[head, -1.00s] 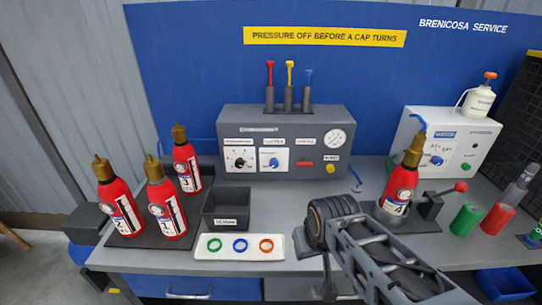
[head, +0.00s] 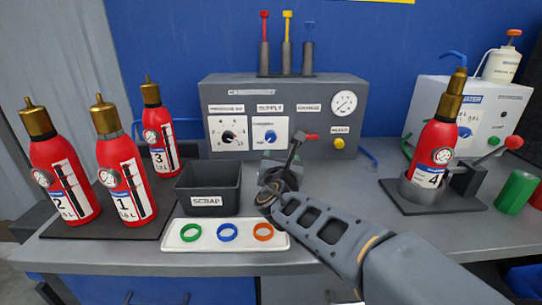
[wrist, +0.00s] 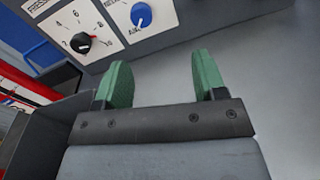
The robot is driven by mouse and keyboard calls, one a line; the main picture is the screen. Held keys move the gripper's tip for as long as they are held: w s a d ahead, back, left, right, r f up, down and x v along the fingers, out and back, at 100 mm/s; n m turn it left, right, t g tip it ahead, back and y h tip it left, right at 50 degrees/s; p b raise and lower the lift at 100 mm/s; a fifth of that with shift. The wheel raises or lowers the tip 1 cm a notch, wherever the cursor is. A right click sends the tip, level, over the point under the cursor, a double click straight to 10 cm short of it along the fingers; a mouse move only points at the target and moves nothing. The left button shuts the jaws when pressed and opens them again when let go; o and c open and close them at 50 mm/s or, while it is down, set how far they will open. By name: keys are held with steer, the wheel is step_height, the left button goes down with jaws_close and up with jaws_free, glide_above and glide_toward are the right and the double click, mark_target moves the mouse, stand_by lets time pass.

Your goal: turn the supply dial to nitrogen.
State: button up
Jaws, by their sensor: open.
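The supply dial (head: 270,137) is a blue knob on a white plate under the SUPPLY label, on the grey panel (head: 222,88). It also shows at the top of the wrist view (wrist: 141,14), where its white mark points down towards the lettering AIR. Part of a second word, starting NIT, shows left of the knob. My gripper (wrist: 163,76) is open and empty, its two green fingers apart, short of the panel and below the dial. In the head view my gripper (head: 283,160) is in front of the panel, partly hidden by my own arm.
A black pressure knob (head: 228,136) is left of the dial; a red lever (head: 311,137) and yellow button (head: 338,143) are to its right. The scrap bin (head: 207,208) and ring tray (head: 178,241) stand in front. Red extinguishers (head: 122,180) stand at left.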

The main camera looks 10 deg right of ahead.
mark_target(270, 138)
steer(key=w+n, duration=0.1)
steer(key=w, duration=0.3)
steer(key=w+n+y+b, duration=0.1)
steer(key=w, duration=0.4)
steer(key=w+n, duration=0.1)
steer(key=w, duration=0.4)
steer(key=shift+w+d+f+t+b, duration=0.15)
steer(key=shift+d+f+t+b, duration=0.15)
steer(key=shift+d+t, duration=0.1)
steer(key=c, duration=0.9)
